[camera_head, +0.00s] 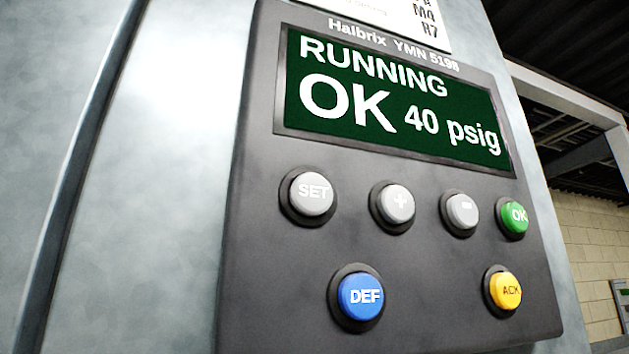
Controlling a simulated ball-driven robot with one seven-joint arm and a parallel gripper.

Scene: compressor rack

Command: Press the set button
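The SET button (311,194) is a round light-grey button in a dark ring. It is at the left end of the upper button row on a dark grey control panel (290,260). A green display (390,97) above it reads "RUNNING OK 40 psig". My gripper is not in view, and nothing covers the SET button.
To the right of SET are a grey plus button (397,203), a grey minus button (462,212) and a green OK button (514,216). Below are a blue DEF button (360,296) and a yellow ACK button (505,291). The panel sits on a pale metal cabinet (150,190).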

